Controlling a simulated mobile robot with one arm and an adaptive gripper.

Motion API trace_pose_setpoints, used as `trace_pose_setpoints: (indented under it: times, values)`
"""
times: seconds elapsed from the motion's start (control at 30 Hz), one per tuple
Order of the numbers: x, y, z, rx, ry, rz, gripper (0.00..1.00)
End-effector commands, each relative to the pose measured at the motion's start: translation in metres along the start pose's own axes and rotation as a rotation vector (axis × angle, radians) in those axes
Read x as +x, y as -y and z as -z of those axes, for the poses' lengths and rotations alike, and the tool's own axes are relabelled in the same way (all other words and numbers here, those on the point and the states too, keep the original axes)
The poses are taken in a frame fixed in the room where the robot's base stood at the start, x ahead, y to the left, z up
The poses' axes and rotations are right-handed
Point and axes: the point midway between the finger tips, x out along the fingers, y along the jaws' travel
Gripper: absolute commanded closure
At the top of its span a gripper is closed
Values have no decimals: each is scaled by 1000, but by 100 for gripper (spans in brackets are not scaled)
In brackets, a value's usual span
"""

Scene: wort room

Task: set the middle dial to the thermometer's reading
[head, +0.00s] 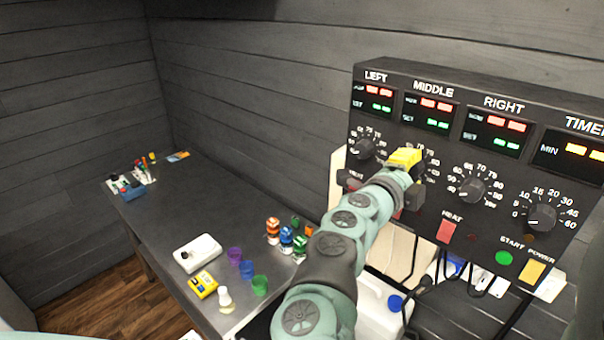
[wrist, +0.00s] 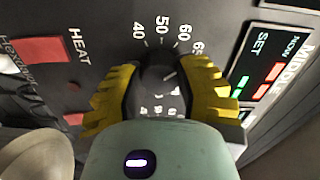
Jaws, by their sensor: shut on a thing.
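The dark middle dial (wrist: 156,76) sits between the two yellow fingers of my gripper (wrist: 162,92) in the wrist view. My gripper is shut on it. The dial's pale pointer line slants towards the 60 to 65 side of its scale, where 40, 50, 60 and 65 show. In the head view my gripper (head: 407,163) covers most of this dial. The middle display (head: 430,113) shows red NOW digits above green SET digits, too small to read. I cannot pick out the thermometer for sure; a yellow device (head: 203,284) and a white device (head: 198,253) lie on the table.
The left dial (head: 362,149) and right dial (head: 472,188) flank the middle one, with the timer dial (head: 541,217) further right. A red HEAT button (head: 446,231) is below. The grey table (head: 170,215) holds coloured cups and several small bottles. A white jug (head: 378,305) stands under the panel.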

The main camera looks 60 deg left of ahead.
Motion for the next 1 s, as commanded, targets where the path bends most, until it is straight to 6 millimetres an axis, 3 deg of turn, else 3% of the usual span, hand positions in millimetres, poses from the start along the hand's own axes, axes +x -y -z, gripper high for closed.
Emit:
trace_pose_setpoints:
  times: [0.6, 1.0]
  values:
    - [-1, -2, -1, 539, 2, 0, 100]
    - [-1, -1, -1, 706, 2, -1, 100]
